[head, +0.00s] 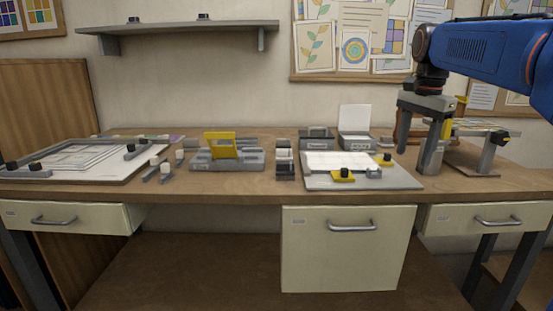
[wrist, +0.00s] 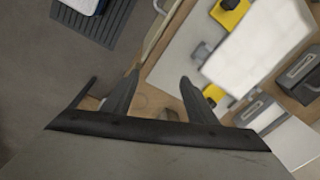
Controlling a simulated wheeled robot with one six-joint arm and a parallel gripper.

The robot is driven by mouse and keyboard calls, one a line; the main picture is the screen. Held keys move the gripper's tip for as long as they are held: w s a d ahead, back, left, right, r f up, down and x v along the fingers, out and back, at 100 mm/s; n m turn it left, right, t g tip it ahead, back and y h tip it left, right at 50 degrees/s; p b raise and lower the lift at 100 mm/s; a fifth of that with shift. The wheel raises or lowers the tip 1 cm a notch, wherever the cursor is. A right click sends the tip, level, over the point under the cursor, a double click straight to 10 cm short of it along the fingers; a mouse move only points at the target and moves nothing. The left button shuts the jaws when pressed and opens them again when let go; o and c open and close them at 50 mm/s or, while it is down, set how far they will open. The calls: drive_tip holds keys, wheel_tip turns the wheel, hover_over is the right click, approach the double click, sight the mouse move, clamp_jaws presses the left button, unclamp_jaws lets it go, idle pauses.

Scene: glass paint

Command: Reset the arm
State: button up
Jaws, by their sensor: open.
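My gripper (head: 414,165) hangs from the blue arm at the right of the head view, fingers pointing down over the right part of the workbench (head: 238,193). Its jaws are apart and nothing shows between them. In the wrist view both fingers of my gripper (wrist: 158,92) show, spread, with the bench edge and floor below. The grey board (head: 405,181) with a white sheet and yellow clamps (head: 343,176) lies just left of my gripper. In the wrist view the white sheet (wrist: 255,45) is at upper right.
A fixture with a yellow plate (head: 220,144) stands mid-bench. A framed board (head: 80,160) lies at the left. Small grey boxes (head: 317,139) stand at the back. A clamp stand (head: 487,155) is right of my gripper. A wall shelf (head: 180,27) hangs above; drawers sit below.

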drive_tip(key=s+a+f+n+t, duration=0.1)
drive_tip(key=s+a+f+n, duration=0.2)
drive_tip(key=s+f, duration=1)
drive_tip(key=s+a+f+n+t, duration=0.2)
drive_tip(key=s+a+f+n, duration=0.1)
drive_tip(key=s+f+n, duration=0.7)
drive_tip(key=s+f, duration=0.3)
drive_tip(key=s, duration=0.2)
drive_tip(key=shift+a+f, duration=0.15)
drive_tip(key=shift+a, duration=0.05)
drive_tip(key=shift+s, duration=0.1)
drive_tip(key=shift+c, duration=0.6)
